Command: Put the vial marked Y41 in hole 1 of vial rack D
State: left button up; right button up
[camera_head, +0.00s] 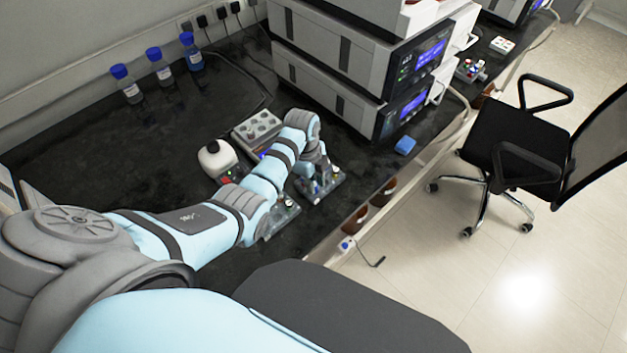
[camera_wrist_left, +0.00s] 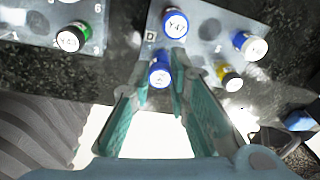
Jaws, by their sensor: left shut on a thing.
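My left gripper (camera_head: 318,172) points down over a small grey rack (camera_head: 335,183) near the bench's front edge. In the left wrist view its fingers (camera_wrist_left: 160,85) are shut on a blue-capped vial (camera_wrist_left: 159,70), whose cap mark I cannot read. The rack plate there bears a "D" beside a blue vial marked Y47 (camera_wrist_left: 175,24). Another blue vial (camera_wrist_left: 249,45) and a yellow vial (camera_wrist_left: 229,77) stand in rack D to the right. I cannot tell whether the held vial is in a hole or above it. My right gripper is not in view.
A second rack (camera_head: 283,222) is left of rack D; a green vial (camera_wrist_left: 73,38) stands in a rack at left in the wrist view. A grey block with round wells (camera_head: 257,128), a white device (camera_head: 215,158) and stacked instruments (camera_head: 345,80) are nearby.

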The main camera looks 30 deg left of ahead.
pick_arm(q)
jog(key=shift+f, duration=0.2)
jog(key=shift+f+b, duration=0.3)
jog(key=shift+f, duration=0.05)
dwell(0.4)
jog(key=o, duration=0.9)
jog(key=shift+o, duration=0.5)
jog(key=shift+o, duration=1.2)
